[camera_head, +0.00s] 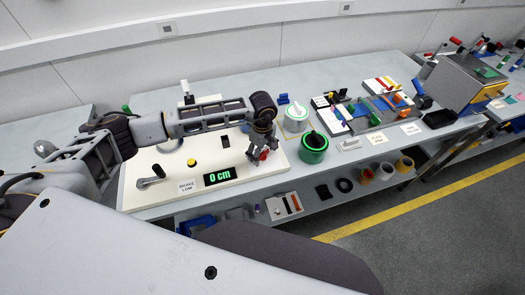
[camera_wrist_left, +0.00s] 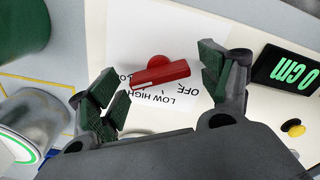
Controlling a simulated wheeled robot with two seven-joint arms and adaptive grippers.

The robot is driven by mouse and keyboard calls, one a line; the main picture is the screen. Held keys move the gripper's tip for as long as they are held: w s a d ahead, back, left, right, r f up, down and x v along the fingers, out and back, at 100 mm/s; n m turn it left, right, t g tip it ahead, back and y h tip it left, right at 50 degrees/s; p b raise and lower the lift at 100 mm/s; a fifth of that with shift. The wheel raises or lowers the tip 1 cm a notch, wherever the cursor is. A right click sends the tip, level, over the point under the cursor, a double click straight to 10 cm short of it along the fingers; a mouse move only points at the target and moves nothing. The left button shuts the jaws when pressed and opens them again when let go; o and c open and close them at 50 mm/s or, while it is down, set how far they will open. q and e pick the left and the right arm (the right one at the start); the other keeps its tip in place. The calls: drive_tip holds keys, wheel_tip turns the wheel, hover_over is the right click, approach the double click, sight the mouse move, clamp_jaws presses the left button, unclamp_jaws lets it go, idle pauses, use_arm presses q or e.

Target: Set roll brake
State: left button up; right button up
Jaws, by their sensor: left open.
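A red knob (camera_wrist_left: 160,72) with a bar handle sits on a white label in the left wrist view. The label reads OFF, LOW and HIGH, partly covered. In the head view the red knob (camera_head: 264,155) shows only as a small patch under my gripper. My left gripper (camera_head: 263,150) is above the right end of the white panel (camera_head: 140,198). In the wrist view its fingers (camera_wrist_left: 158,80) are open, one on each side of the knob, with nothing between them gripped. Whether they touch the knob cannot be told. My right gripper is not in view.
A green-lit display (camera_head: 220,177) reads 0 cm, with a yellow button (camera_head: 195,163) behind it and a lever (camera_head: 152,177) to its left. A green canister (camera_head: 314,147) stands close right of the panel. Blocks and tools fill the bench further right.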

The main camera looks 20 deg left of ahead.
use_arm(q)
drive_tip(key=c, duration=1)
